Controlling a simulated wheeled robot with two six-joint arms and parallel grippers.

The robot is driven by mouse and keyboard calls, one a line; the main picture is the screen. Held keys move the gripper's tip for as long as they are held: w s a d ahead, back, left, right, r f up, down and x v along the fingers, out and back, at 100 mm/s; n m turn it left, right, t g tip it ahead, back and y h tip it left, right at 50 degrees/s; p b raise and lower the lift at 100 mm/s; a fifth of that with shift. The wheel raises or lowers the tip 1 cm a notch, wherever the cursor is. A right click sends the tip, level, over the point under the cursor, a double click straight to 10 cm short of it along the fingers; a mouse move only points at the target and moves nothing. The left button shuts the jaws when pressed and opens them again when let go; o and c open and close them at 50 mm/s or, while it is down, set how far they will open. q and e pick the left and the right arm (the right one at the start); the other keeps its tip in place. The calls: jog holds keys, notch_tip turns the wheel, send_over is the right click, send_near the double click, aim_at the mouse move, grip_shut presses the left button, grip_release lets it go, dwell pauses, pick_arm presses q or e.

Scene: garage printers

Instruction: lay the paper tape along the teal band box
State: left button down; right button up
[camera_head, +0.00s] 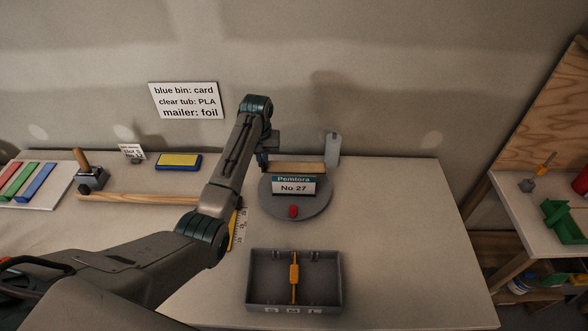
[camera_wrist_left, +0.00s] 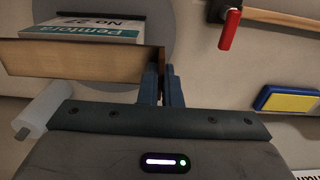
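The teal band box (camera_head: 294,180), labelled "Pemtora No 27", stands on a round grey turntable (camera_head: 278,211) with a red knob. My left gripper (camera_head: 263,162) is at the box's left end in the head view. In the left wrist view, the fingers (camera_wrist_left: 163,88) are close together beside the box's end, and nothing is clearly seen between them. A strip with tick marks, perhaps the paper tape (camera_head: 240,226), lies on the table left of the turntable, partly hidden by my arm. My right gripper is not in view.
A grey tray (camera_head: 335,284) with an orange tool stands in front. A wooden bar (camera_head: 138,198) and a blue and yellow block (camera_head: 180,161) are at left. The table's right side is clear.

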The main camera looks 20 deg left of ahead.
pick_arm(q)
jog(key=shift+f, duration=0.25)
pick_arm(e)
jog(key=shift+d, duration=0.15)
pick_arm(q)
jog(key=c, duration=1.5)
grip_release()
jog(key=shift+c, duration=0.2)
